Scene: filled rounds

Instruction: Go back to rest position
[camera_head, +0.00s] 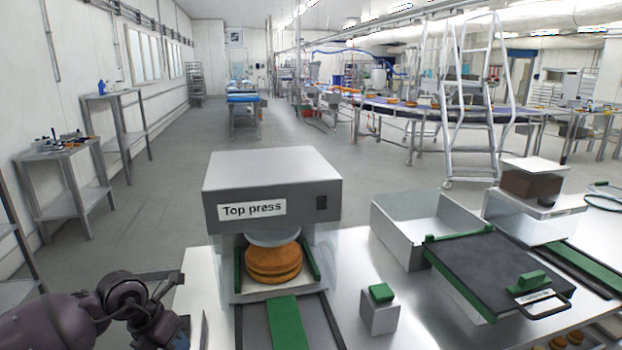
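My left arm comes in at the lower left corner, dark purple. Its outer end, with the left gripper (182,332), is at the bottom edge, left of the top press (270,190). The fingers are too small and cut off to tell open from shut. I see nothing clearly held there. My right gripper is not in view. The press is a grey box labelled "Top press". A round orange-brown stack (273,262) sits inside it under a round plate, apart from my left arm.
A steel table (350,262) carries the press, a small block with a green top (380,305), an open metal box (412,215) and a dark flat plate with a green handle (495,265). A dark brown block in a clear case (532,182) stands at right. Open floor lies behind.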

